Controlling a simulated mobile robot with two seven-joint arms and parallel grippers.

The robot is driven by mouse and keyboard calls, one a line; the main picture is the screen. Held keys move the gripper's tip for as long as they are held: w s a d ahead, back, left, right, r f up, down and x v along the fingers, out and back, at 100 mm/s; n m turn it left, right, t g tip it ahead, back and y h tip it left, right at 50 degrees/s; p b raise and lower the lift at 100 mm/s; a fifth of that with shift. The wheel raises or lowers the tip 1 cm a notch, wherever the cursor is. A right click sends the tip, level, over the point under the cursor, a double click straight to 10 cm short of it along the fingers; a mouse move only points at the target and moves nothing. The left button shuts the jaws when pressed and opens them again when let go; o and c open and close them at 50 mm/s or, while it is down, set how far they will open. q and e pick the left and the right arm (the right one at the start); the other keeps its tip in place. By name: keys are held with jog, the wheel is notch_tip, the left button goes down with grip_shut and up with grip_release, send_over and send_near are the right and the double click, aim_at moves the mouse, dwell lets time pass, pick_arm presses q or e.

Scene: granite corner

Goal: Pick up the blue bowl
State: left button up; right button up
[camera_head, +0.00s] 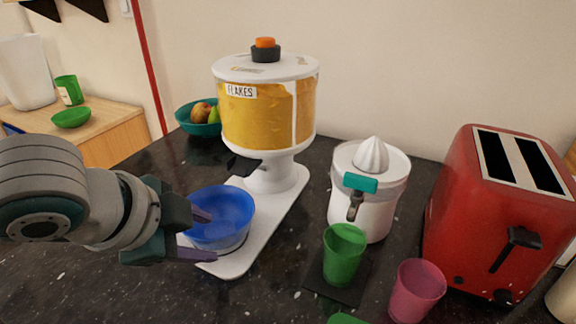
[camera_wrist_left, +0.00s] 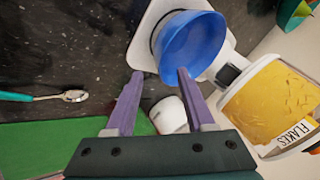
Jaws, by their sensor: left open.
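The blue bowl (camera_head: 229,208) stands upright on the white base of the flakes dispenser (camera_head: 267,110), below its spout. The bowl also shows at the top of the left wrist view (camera_wrist_left: 192,42). My left gripper (camera_head: 212,236) is open and comes in at the bowl's left side. One purple finger overlaps the bowl's near rim and the other is outside the bowl. In the left wrist view the gripper (camera_wrist_left: 160,75) has nothing between its fingers that I can see held. Whether a finger touches the bowl, I cannot tell. My right gripper is not in view.
A white juicer (camera_head: 385,205) stands right of the dispenser, with a green cup (camera_head: 343,254) before it. A pink cup (camera_head: 416,290) and a red toaster (camera_head: 500,215) are farther right. A teal fruit bowl (camera_head: 190,118) stands behind. A spoon (camera_wrist_left: 72,96) lies on the dark counter.

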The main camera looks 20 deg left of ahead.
aim_at(212, 240)
pick_arm(q)
jog(key=b+x, duration=0.1)
jog(key=x, duration=0.4)
jog(key=shift+a+f, duration=0.15)
jog(key=shift+f, duration=0.05)
grip_shut()
dwell(1.2)
